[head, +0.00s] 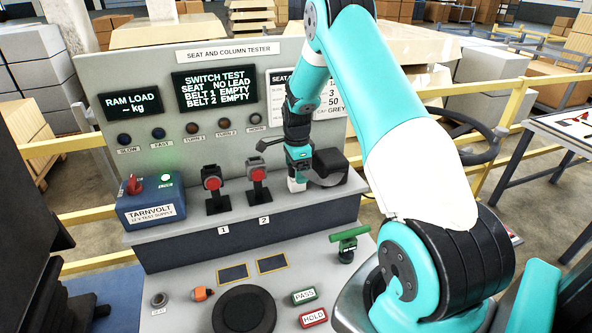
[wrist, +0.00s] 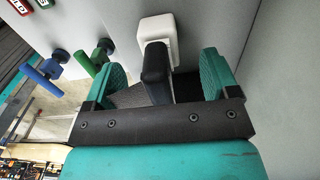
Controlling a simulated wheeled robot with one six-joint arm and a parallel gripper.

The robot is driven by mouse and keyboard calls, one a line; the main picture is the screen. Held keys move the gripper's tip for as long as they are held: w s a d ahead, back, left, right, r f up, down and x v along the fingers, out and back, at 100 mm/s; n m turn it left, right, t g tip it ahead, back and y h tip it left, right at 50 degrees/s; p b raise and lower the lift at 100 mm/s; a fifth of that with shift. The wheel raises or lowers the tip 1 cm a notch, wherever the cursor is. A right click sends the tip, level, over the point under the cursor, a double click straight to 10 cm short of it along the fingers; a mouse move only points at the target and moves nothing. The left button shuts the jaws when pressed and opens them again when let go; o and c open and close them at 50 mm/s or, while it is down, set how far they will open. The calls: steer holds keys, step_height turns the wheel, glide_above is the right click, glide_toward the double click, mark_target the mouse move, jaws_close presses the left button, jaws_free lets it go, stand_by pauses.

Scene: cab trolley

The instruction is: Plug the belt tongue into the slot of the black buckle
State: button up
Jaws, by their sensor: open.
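Two dark buckles with red buttons stand on the tester's ledge: the left buckle (head: 212,181) behind label 1 and the right buckle (head: 258,175) behind label 2. The left one looks blacker. My gripper (head: 297,168) is just right of the right buckle, low over the ledge. In the wrist view its green fingers (wrist: 165,80) are open on either side of a black piece (wrist: 155,64), with gaps showing on both sides. That piece stands against a cream block (wrist: 157,36). It may be the belt tongue's grip; no metal tongue plate is visible.
The panel (head: 220,65) rises behind the ledge; its screen reads both belts empty. A blue supply box (head: 150,203) stands left. A black round body (head: 328,167) is right of my gripper. A green T-handle (head: 348,243) stands at the lower right, and a blue handle (wrist: 45,72) shows in the wrist view.

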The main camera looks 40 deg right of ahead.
steer(key=shift+c, duration=0.5)
jaws_close()
steer(key=shift+r+p, duration=1.95)
steer(key=shift+r, duration=1.05)
